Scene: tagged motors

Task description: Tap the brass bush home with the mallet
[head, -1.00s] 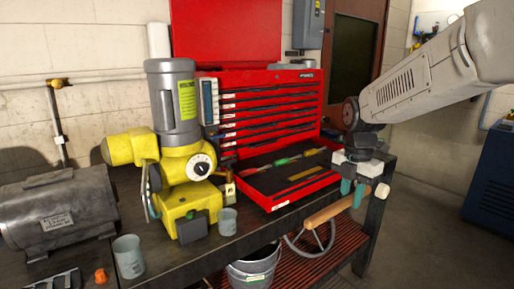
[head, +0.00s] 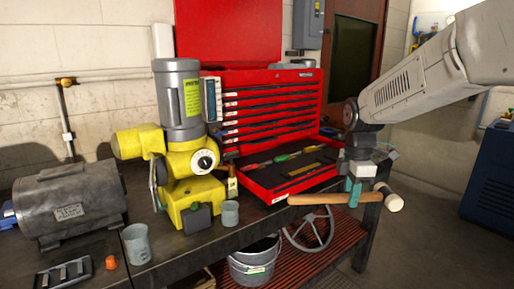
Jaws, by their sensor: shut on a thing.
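My gripper (head: 353,190), with teal fingertips, is shut on the wooden handle of the mallet (head: 322,199). The handle lies nearly level in the picture, its free end to the left. The mallet's head, with a pale face (head: 395,204), is at the right, just beyond the fingers. The mallet is held in front of the red toolbox's open drawer, near the bench's right end. I cannot make out a brass bush for sure. A small brass-coloured thing (head: 232,187) stands beside the yellow pump (head: 190,190), too small to identify.
The red toolbox (head: 270,115) stands at the back with its drawer (head: 285,190) pulled out. A grey motor (head: 70,205), grey cups (head: 137,244) (head: 230,213), an orange piece (head: 111,262) and a dark tray (head: 63,268) are on the bench. A bucket (head: 252,268) is below.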

